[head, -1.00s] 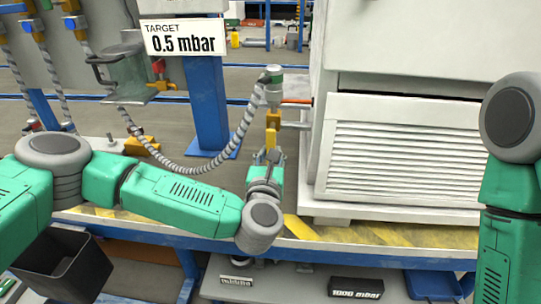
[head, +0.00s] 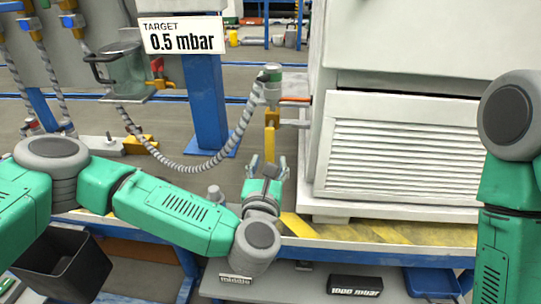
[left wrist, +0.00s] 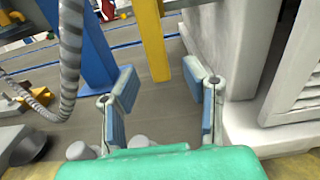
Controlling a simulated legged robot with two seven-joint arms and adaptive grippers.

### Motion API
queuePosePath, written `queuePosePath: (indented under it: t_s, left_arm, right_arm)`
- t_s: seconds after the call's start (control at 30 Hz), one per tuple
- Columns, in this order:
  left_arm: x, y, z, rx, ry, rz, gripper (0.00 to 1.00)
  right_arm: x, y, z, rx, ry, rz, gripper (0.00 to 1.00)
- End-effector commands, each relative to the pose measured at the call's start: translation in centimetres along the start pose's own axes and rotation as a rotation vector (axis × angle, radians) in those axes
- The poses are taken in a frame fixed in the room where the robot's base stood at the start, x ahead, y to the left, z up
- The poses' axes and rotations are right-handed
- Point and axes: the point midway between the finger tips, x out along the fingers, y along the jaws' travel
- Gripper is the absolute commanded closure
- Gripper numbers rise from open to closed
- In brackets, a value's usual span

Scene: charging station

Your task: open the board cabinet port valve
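The white board cabinet (head: 410,45) stands on the right with a louvred front panel. On its left side is the port valve (head: 272,90), a grey-green fitting with a ribbed hose (head: 236,138) attached. A yellow handle (head: 270,138) hangs straight down below it; the yellow bar (left wrist: 152,42) also shows in the left wrist view. My left gripper (head: 268,160) is just below and in front of the handle, fingers apart and empty. In the left wrist view its two blue-padded fingers (left wrist: 161,92) are spread, with the bar beyond them. My right gripper is out of view.
A blue post (head: 206,105) with a "TARGET 0.5 mbar" sign (head: 182,36) stands left of the hose. A yellow-striped table edge (head: 390,234) runs below the cabinet. A black bin (head: 65,262) is at lower left. Open grey floor lies behind the post.

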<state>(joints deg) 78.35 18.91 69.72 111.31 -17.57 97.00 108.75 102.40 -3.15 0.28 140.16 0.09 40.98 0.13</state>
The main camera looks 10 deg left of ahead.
Motion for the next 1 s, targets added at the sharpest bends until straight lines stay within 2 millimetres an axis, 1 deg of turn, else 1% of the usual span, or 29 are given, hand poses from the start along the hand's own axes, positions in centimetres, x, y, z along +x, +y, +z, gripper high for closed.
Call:
queuePosePath:
  t_s: [0.03,0.2,0.3,0.4,0.57,1.0]
  left_arm:
    - [-1.2,0.0,-0.1,-0.001,0.003,-0.004,0.6]
    - [-4.7,-0.1,-0.2,0.0,0.005,-0.004,0.6]
    - [-6.3,-0.1,-0.2,-0.001,0.005,-0.004,0.6]
    - [-7.3,-0.1,-0.2,0.0,0.004,-0.002,0.6]
    - [-8.0,0.0,-0.2,0.001,0.004,-0.002,0.6]
    - [-8.0,-0.1,-0.3,0.009,0.005,-0.008,0.6]
  right_arm:
    - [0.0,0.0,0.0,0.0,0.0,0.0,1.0]
    - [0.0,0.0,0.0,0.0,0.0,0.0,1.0]
    - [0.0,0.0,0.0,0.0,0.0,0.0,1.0]
    - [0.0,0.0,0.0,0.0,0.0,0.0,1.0]
    - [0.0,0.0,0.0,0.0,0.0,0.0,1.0]
    - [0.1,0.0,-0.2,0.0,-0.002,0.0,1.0]
